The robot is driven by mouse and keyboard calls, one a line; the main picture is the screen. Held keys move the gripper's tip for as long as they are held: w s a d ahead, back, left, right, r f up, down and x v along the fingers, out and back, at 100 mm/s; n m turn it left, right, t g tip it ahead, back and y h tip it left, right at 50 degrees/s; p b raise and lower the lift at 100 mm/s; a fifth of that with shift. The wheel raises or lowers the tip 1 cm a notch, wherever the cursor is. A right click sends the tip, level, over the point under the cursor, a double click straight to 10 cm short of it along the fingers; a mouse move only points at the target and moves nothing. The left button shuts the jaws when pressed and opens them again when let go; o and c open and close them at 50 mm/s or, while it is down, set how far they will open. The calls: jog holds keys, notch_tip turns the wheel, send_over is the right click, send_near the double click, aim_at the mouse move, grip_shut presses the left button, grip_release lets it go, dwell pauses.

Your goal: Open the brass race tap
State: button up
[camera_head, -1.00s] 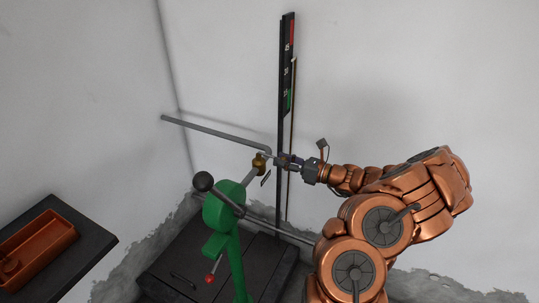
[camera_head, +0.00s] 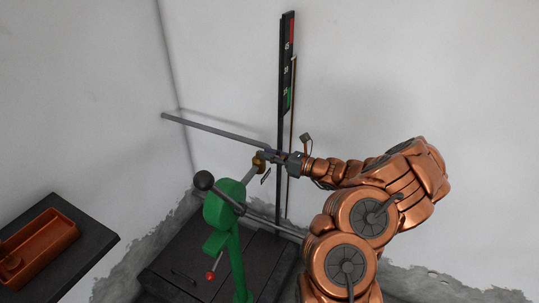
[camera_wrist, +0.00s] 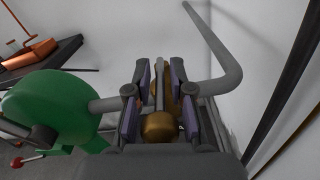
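The brass tap (camera_head: 259,162) sits on the grey pipe behind the green machine. In the wrist view its rounded brass body (camera_wrist: 159,126) lies at the base of my fingers, and a thin grey bar runs up between them. My gripper (camera_head: 271,156) reaches in from the right, right at the tap. In the wrist view its two purple-grey fingers (camera_wrist: 160,82) stand apart, one on each side of the bar and brass. A gap shows beside the bar, so the fingers look open. The far side of the tap is hidden.
A grey pipe (camera_head: 214,131) runs close past the tap. A dark upright gauge (camera_head: 287,75) stands behind. An orange tray (camera_head: 38,243) is far left.

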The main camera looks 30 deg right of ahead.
grip_shut()
